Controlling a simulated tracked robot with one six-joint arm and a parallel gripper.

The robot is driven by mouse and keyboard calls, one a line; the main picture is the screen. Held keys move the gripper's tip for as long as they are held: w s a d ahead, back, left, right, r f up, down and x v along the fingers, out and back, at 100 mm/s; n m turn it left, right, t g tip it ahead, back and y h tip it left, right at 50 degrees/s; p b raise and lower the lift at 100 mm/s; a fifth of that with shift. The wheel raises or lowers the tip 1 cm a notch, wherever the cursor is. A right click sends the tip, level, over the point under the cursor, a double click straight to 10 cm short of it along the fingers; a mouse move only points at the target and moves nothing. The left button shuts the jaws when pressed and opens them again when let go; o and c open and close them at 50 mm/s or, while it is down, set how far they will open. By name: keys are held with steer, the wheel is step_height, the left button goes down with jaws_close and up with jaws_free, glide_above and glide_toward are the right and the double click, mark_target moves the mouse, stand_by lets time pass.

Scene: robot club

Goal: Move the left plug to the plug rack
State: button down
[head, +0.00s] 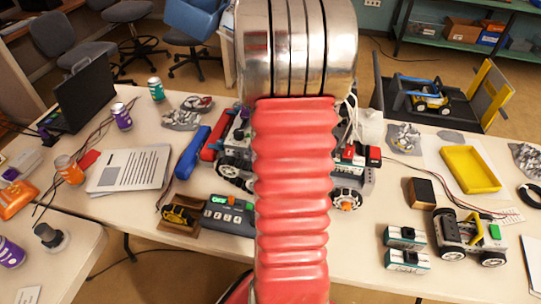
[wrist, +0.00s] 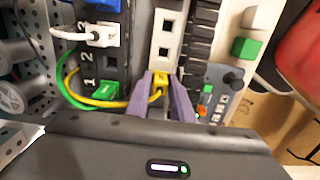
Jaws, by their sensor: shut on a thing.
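In the wrist view my gripper (wrist: 160,79) is shut on a yellow plug (wrist: 159,87), with a grey-purple finger on each side. The plug is at the lower end of a pale strip with square openings (wrist: 166,40); I cannot tell whether it is seated in an opening. A yellow cable runs left from it. In the head view my arm hides the gripper and plugs.
Dark blocks stand in a row right of the strip, with a grey control box (wrist: 222,88) beside them. Green and yellow cables loop close to the left finger. In the head view a wheeled robot (head: 235,165) is partly behind my arm, and a yellow tray (head: 469,169) lies at right.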

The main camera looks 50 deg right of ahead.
steer(key=c, duration=1.5)
jaws_free()
steer(key=shift+o, duration=0.2)
steer(key=shift+r, duration=0.1)
steer(key=shift+r, duration=3.45)
